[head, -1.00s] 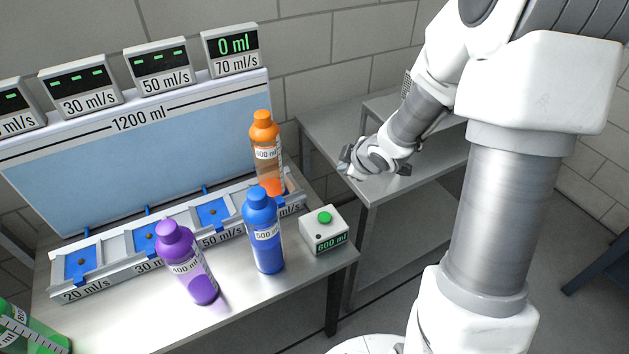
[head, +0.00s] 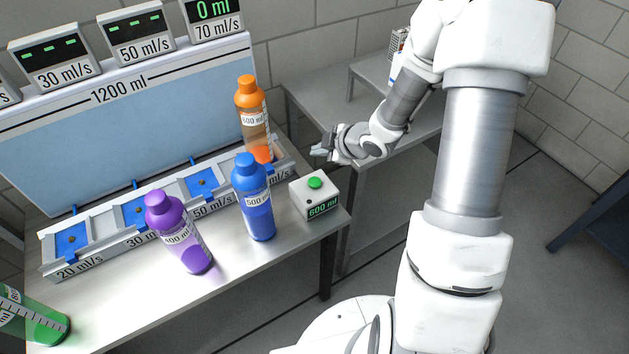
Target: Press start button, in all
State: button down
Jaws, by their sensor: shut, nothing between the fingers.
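The start button (head: 315,183) is a green round button on top of a small white box (head: 311,199) near the right edge of the table. The box front reads 600 ml in green. My gripper (head: 318,151) is shut and empty. In the picture it shows just above and behind the button, apart from it. The orange bottle (head: 254,122), labelled 600 ml, stands in the 70 ml/s slot at the rack's right end. The display above that slot (head: 214,12) reads 0 ml. The other displays show dashes.
A blue bottle (head: 255,200) stands left of the button box, and a purple bottle (head: 179,236) stands further left. A green bottle (head: 34,318) is at the lower left. The other rack slots (head: 72,240) are empty. A grey side table (head: 312,99) is behind my gripper.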

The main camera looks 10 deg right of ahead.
aim_at(318, 183)
jog(key=shift+f+b, duration=3.75)
jog(key=shift+f, duration=0.5)
jog(key=shift+f+b, duration=0.35)
jog(key=shift+f, duration=0.05)
jog(key=shift+f+b, duration=0.5)
jog(key=shift+f, duration=0.05)
jog(key=shift+r, duration=0.1)
jog(key=shift+r+p, duration=0.85)
jog(key=shift+p, duration=0.05)
jog(key=shift+r, duration=0.15)
notch_tip(318, 183, up, 5)
jog(key=p, duration=0.4)
jog(key=shift+p, duration=0.3)
